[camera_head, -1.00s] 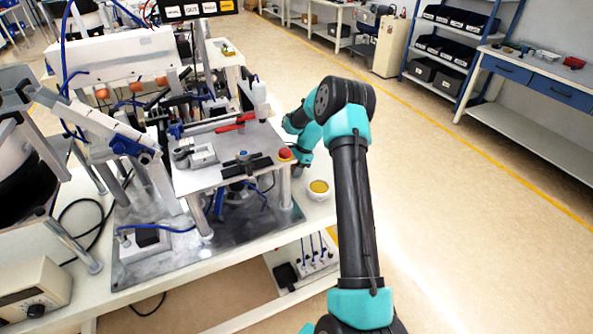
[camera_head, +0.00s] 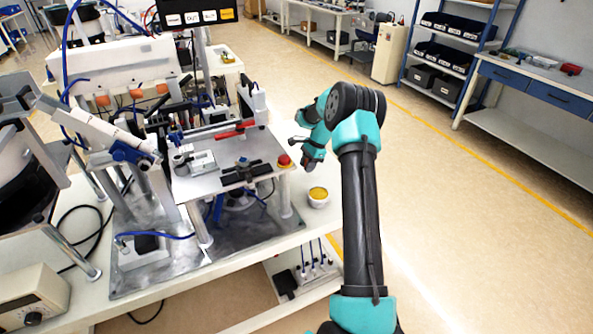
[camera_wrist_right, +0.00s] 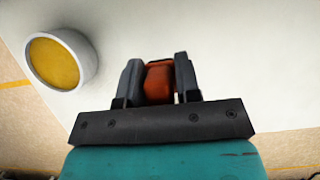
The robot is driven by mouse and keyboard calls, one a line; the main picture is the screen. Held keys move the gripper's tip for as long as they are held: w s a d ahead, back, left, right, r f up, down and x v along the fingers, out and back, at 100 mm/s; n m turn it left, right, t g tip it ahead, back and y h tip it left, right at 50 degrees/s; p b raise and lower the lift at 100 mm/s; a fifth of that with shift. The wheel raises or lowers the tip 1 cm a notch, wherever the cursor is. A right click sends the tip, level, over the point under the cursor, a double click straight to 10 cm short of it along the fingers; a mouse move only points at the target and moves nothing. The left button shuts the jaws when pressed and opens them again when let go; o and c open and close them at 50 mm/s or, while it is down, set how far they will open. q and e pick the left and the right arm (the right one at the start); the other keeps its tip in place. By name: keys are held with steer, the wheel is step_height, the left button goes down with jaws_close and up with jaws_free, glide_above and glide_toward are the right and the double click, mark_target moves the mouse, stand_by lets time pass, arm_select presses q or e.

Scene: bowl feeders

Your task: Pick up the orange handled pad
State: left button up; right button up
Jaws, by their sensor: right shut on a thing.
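My right gripper (camera_wrist_right: 158,78) has its two dark fingers closed on an orange block-like piece (camera_wrist_right: 158,84), which I take to be the handle of the pad. The pad's lower part is not visible in the wrist view. In the head view my right gripper (camera_head: 313,163) is above the white table (camera_head: 297,222), just behind the small white bowl. The orange piece cannot be made out there. My left gripper is not in view.
A white bowl with yellow contents (camera_head: 318,197) stands near the table's right edge, close to the gripper. A raised machine plate (camera_head: 215,180) with a red knob (camera_head: 283,160) is to the left. Open floor lies to the right.

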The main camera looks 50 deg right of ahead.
steer(key=s+d, duration=0.1)
steer(key=d, duration=0.3)
steer(key=s+d, duration=0.2)
steer(key=d, duration=0.1)
steer(key=s+d, duration=0.1)
steer(key=d, duration=0.3)
steer(key=shift+s+d, duration=0.25)
steer(key=shift+d, duration=0.05)
